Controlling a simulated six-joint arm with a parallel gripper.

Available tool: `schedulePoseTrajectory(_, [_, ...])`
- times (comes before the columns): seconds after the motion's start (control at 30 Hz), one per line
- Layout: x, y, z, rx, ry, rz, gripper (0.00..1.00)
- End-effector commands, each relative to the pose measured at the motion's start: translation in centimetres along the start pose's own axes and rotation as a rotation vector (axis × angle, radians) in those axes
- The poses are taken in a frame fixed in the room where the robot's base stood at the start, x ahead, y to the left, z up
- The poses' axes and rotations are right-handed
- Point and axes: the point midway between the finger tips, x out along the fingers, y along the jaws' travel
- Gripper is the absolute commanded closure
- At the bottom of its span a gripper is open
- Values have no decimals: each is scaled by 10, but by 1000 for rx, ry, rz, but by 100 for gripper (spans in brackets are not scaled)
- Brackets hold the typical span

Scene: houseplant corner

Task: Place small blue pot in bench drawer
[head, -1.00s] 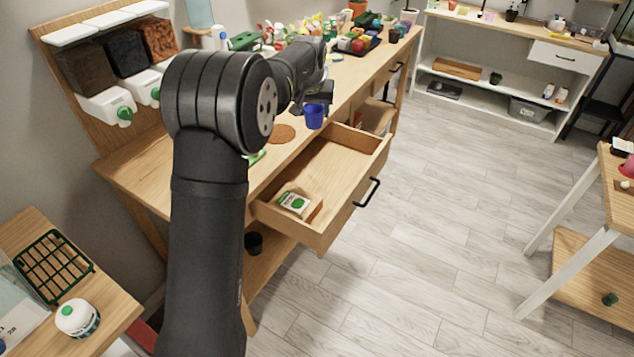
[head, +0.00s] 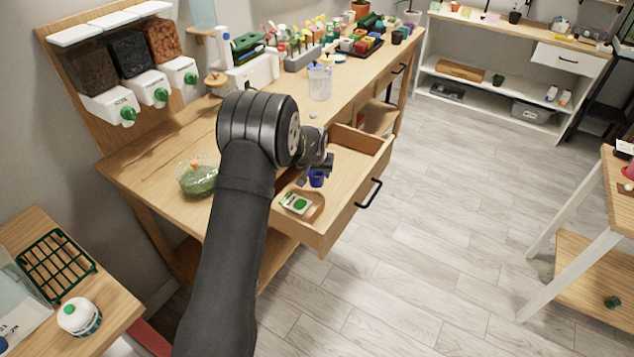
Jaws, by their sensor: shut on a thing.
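The small blue pot (head: 316,179) is at my gripper (head: 317,170), inside the outline of the open bench drawer (head: 350,184). My gripper is shut on the pot, which looks upright. The arm hides part of the drawer's left side. I cannot tell whether the pot touches the drawer floor. The drawer is pulled out from the wooden bench, with a black handle on its front.
A seed packet (head: 297,202) lies at the drawer's near end. A bowl of green stuff (head: 198,178) and a clear container (head: 320,82) stand on the bench top. The drawer's far right part is bare.

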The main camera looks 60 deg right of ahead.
Motion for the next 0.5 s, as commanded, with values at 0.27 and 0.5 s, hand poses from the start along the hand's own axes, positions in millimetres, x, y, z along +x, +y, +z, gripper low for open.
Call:
schedulePoseTrajectory(0.27, [31,0,13,0,-1,-1,69])
schedulePoseTrajectory(0.5, [42,0,17,-1,2,-1,69])
